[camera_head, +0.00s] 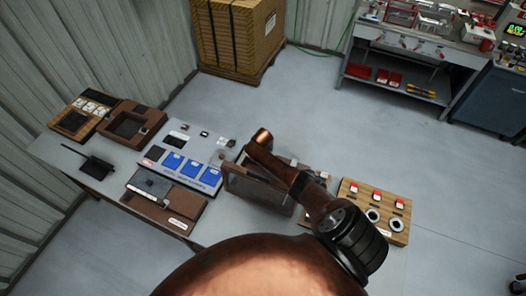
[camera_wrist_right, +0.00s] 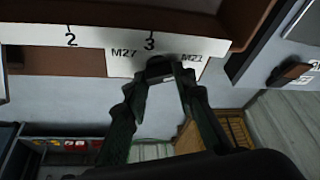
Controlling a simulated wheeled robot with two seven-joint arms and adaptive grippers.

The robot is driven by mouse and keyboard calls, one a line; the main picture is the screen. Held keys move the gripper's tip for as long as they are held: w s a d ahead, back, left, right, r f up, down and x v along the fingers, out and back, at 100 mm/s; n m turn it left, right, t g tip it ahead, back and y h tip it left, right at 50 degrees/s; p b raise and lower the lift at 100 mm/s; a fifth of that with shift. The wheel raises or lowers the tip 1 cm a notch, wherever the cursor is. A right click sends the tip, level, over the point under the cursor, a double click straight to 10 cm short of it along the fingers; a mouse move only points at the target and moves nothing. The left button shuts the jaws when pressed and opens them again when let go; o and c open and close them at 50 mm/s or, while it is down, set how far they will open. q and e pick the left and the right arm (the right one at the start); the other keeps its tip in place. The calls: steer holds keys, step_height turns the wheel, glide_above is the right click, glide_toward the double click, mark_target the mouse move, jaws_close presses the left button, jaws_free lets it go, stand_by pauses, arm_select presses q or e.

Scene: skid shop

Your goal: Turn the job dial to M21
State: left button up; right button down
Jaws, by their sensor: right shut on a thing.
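In the right wrist view a white label plate (camera_wrist_right: 100,39) carries "2" and "3", with "M27" and "M21" on its lower part. A small dark dial (camera_wrist_right: 158,67) sits between the "M27" and "M21" marks. My right gripper (camera_wrist_right: 161,72) is shut on it, with its two dark fingers meeting there. The fingers cover most of the dial, so I cannot tell where it points. In the head view my right arm lies over a brown open-topped box (camera_head: 255,191), and I cannot make out the fingertips there. My left gripper is not in view.
The table (camera_head: 226,229) also holds a grey panel with blue cards (camera_head: 184,146), a brown case (camera_head: 164,201), a wooden board with switches and round dials (camera_head: 376,216), and further trays at the left. A workbench (camera_head: 401,58) and strapped crate (camera_head: 235,35) stand behind. Open floor lies between.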

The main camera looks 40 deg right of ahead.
stand_by(0.5)
steer(key=c, duration=1.6)
jaws_free()
steer(key=v, duration=1.2)
steer(key=shift+w, duration=0.1)
steer(key=shift+x, duration=6)
